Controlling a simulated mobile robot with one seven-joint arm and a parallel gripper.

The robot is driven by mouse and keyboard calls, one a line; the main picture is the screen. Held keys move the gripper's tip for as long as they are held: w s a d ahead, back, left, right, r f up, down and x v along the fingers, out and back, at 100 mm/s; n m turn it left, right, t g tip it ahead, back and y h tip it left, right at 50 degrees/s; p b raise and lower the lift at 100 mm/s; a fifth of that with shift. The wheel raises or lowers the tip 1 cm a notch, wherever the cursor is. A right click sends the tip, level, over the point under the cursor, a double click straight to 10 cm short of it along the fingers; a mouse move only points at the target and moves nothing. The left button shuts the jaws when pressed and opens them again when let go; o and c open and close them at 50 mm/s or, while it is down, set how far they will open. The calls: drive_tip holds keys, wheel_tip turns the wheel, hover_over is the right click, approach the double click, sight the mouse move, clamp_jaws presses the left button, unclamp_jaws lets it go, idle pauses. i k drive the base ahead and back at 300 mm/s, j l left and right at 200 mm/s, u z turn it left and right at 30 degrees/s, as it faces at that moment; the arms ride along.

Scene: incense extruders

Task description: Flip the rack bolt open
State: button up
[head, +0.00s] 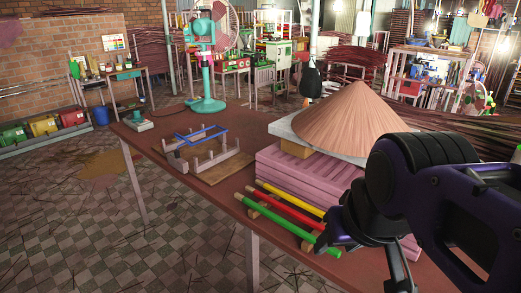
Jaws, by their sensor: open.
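A small wooden rack (172,160) with upright pegs stands on a brown board at the table's left side. A blue rectangular frame (203,129) rests at its back. I cannot make out a bolt on the rack at this size. My gripper (352,262) is at the lower right, pointing down near the table's front edge, well to the right of the rack. It is open, with no object seen between its fingers. My dark purple arm covers part of the table's right side.
On the reddish table (228,192), yellow, red and green rods (286,225) lie beside my gripper. Pink stacked slabs (300,180) and a brown cone (345,120) stand behind. A teal fan (207,65) stands at the back. Tiled floor is open at left.

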sight(177, 155)
drive_tip(key=i+j, duration=0.1)
drive_tip(key=j, duration=0.35)
drive_tip(key=i+j+z, duration=0.15)
drive_tip(key=j, duration=0.7)
drive_tip(key=i+j+z, duration=0.1)
drive_tip(key=j, duration=0.15)
drive_tip(key=i+j, duration=0.15)
drive_tip(key=j, duration=0.15)
drive_tip(key=i+j+z, duration=0.25)
drive_tip(key=j, duration=0.3)
drive_tip(key=i+j+z, duration=0.1)
drive_tip(key=j, duration=0.35)
drive_tip(key=i+j+z, duration=0.1)
drive_tip(key=i+j, duration=0.15)
drive_tip(key=j, duration=0.15)
drive_tip(key=i+j+z, duration=0.1)
drive_tip(key=j, duration=0.35)
drive_tip(key=i+j+z, duration=0.1)
drive_tip(key=i+j, duration=0.15)
drive_tip(key=j, duration=0.15)
drive_tip(key=i+j, duration=0.2)
drive_tip(key=j, duration=0.2)
drive_tip(key=z, duration=0.05)
